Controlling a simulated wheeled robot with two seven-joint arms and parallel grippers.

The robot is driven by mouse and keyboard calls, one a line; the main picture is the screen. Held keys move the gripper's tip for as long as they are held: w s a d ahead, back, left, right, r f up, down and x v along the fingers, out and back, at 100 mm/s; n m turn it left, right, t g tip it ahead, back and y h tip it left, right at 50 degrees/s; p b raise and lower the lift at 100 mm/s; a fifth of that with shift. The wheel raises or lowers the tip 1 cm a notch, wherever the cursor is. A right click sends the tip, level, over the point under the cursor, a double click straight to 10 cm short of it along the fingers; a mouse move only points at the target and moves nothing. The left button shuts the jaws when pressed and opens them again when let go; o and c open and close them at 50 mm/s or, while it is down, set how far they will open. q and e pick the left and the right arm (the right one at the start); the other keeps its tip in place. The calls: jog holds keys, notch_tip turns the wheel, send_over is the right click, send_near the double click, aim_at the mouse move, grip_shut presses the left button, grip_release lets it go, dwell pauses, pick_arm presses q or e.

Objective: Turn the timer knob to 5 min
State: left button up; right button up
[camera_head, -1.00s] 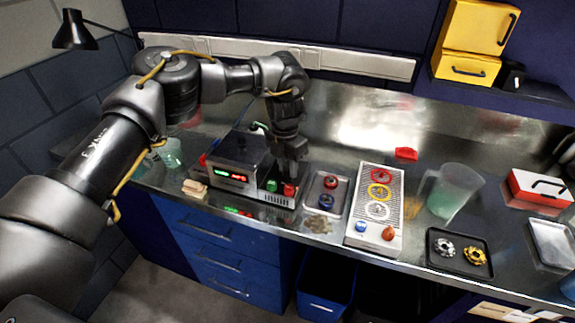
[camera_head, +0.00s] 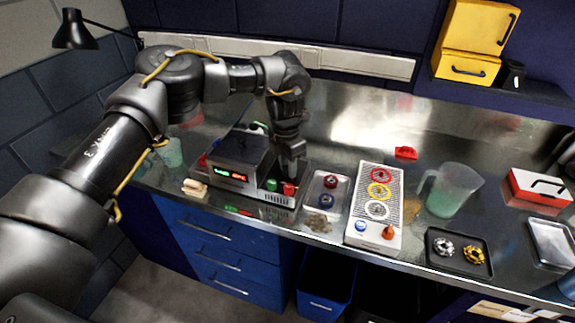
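A metal-topped box (camera_head: 240,152) stands on the bench, with a green and a red lit display (camera_head: 231,175) on its front. Right of the displays are a green knob (camera_head: 271,185) and a red knob (camera_head: 288,189). No marking is legible, so I cannot tell which is the timer knob or where it points. My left gripper (camera_head: 291,172) points down just above the red knob. Its fingers look close together; whether they touch or grip the knob is unclear. My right gripper is not in view.
Right of the box are a small tray (camera_head: 313,204) with a red and a blue piece, a panel with coloured rings (camera_head: 391,193), a clear jug (camera_head: 450,190) and a dark tray (camera_head: 445,261). A wooden block (camera_head: 195,188) lies at the left.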

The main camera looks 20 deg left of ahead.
aim_at(286, 168)
pick_arm(q)
jog(key=o, duration=0.4)
notch_tip(286, 168, up, 11)
jog(key=b, duration=0.1)
jog(key=shift+w+a+b, duration=0.25)
jog(key=shift+a+b, duration=0.05)
jog(key=shift+b, duration=0.05)
jog(key=shift+f, duration=0.1)
